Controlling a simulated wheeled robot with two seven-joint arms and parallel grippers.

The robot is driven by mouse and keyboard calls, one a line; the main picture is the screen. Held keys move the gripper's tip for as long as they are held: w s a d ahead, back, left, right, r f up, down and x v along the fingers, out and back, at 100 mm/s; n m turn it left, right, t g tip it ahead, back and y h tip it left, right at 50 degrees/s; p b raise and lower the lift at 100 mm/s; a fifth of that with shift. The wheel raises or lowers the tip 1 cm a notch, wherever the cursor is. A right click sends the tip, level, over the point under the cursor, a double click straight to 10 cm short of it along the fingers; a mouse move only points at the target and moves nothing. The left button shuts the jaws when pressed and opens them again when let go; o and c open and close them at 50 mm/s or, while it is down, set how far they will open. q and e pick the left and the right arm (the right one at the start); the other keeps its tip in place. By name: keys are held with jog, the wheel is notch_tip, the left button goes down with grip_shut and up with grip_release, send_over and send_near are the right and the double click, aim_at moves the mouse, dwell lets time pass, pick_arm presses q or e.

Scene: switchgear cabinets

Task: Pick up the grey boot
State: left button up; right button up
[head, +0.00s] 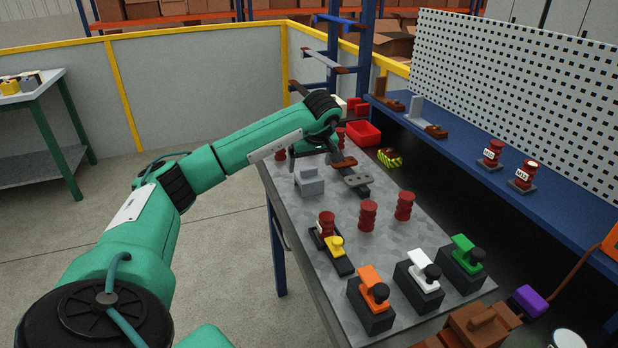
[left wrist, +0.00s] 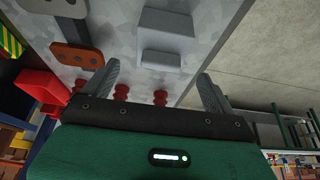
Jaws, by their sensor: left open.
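The grey boot (head: 309,181) stands on the grey table top, toward its far left edge. It is a pale grey stepped block, and it also shows in the left wrist view (left wrist: 165,38), beyond the fingers and roughly between their lines. My left gripper (head: 315,157) is open and empty, just above and behind the boot in the head view. Its two fingers (left wrist: 158,80) are spread wide in the left wrist view. The boot looks apart from both fingers, but the exact gap is hard to judge. My right gripper is not in view.
A dark bar with a brown and grey plate (head: 356,180) lies right of the boot. Red insulators (head: 368,216) stand nearer. Orange, white and green handled blocks (head: 370,300) line the front. A red bin (head: 362,133) and a blue shelf (head: 450,150) are beyond.

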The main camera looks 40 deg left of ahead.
aim_at(309, 168)
pick_arm(q)
jog(key=shift+x, duration=1.9)
jog(key=shift+s+d, duration=0.1)
jog(key=shift+s, duration=0.05)
jog(key=c, duration=1.1)
jog(key=shift+o, duration=0.2)
